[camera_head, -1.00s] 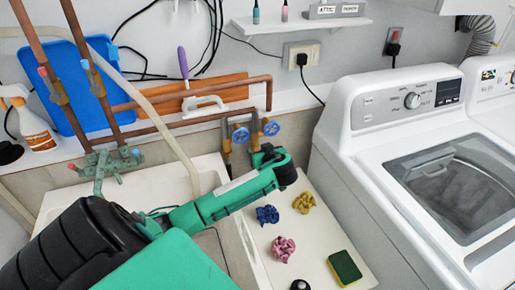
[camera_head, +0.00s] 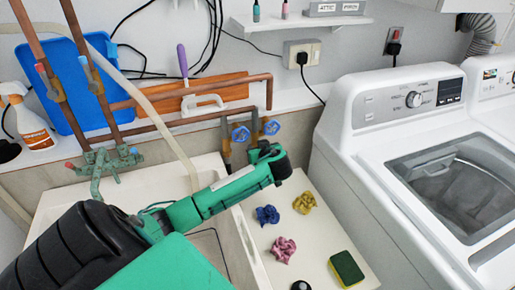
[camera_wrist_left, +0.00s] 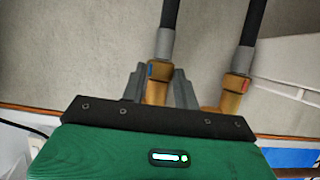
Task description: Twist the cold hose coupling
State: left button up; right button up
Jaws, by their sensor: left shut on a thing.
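The cold hose coupling (camera_wrist_left: 158,72) is a brass fitting with a blue mark, at the end of a dark hose in the left wrist view. My left gripper (camera_wrist_left: 158,90) has its two grey fingers on either side of this fitting and is shut on it. In the head view, my left arm (camera_head: 225,192) reaches toward the two blue-handled valves (camera_head: 240,134) on the wall. The wrist hides the fingers and coupling there. My right gripper is not in view.
Copper pipes (camera_head: 200,117) run along the wall above the sink (camera_head: 60,205). A white washing machine (camera_head: 345,135) stands to the right. Colored cloths (camera_head: 284,250) and a green-yellow sponge (camera_head: 346,269) lie on the white surface below the valves.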

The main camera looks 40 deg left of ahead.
pick_arm(q)
jog(key=m+t+h, duration=0.2)
jog(key=m, duration=0.1)
jog(key=s+m+t+h, duration=0.1)
jog(key=t, duration=0.1)
jog(key=shift+a, duration=0.3)
jog(key=o, duration=0.8)
jog(key=shift+o, duration=0.9)
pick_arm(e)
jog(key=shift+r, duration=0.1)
pick_arm(q)
jog(key=b+v, duration=0.1)
jog(key=v, duration=1.2)
jog(key=shift+s, duration=0.3)
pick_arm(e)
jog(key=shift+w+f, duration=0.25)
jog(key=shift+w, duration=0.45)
